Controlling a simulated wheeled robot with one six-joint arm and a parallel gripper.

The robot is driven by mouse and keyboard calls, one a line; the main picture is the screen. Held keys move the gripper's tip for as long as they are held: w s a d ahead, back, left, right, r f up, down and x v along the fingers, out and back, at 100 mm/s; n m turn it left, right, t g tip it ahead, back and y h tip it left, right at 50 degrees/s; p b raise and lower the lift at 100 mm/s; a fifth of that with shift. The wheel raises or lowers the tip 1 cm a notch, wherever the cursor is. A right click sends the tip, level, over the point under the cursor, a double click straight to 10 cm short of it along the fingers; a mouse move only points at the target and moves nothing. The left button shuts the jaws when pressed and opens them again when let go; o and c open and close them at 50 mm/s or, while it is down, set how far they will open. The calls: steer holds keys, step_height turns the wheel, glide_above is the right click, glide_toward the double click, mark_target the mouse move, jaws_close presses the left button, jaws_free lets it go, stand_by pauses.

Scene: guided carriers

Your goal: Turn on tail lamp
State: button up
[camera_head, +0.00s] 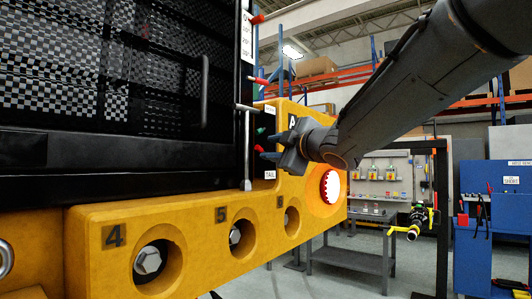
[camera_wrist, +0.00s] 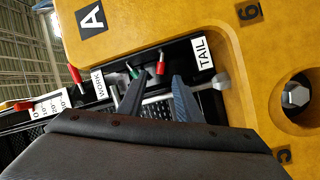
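The white TAIL label (camera_wrist: 203,53) is on the dark switch panel in the wrist view, and in the head view (camera_head: 270,174) it sits below my gripper. A red-tipped toggle lever (camera_wrist: 160,62) stands beside that label. A green-tipped lever (camera_wrist: 133,71) is to its left. My gripper (camera_wrist: 161,76) is open, its two fingers spread, with the red lever just past the gap between the tips. I cannot tell whether they touch it. In the head view my gripper (camera_head: 262,146) reaches the panel from the right. A round red and white lamp (camera_head: 330,186) looks bright on the yellow body.
The yellow body (camera_head: 200,210) has deep bolt holes. A WORK label (camera_wrist: 98,85) and another red lever (camera_wrist: 75,74) are further left in the wrist view. A grey rod (camera_head: 246,150) stands beside the panel. A grey bench (camera_head: 350,258) is behind right.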

steer(key=shift+v, duration=0.95)
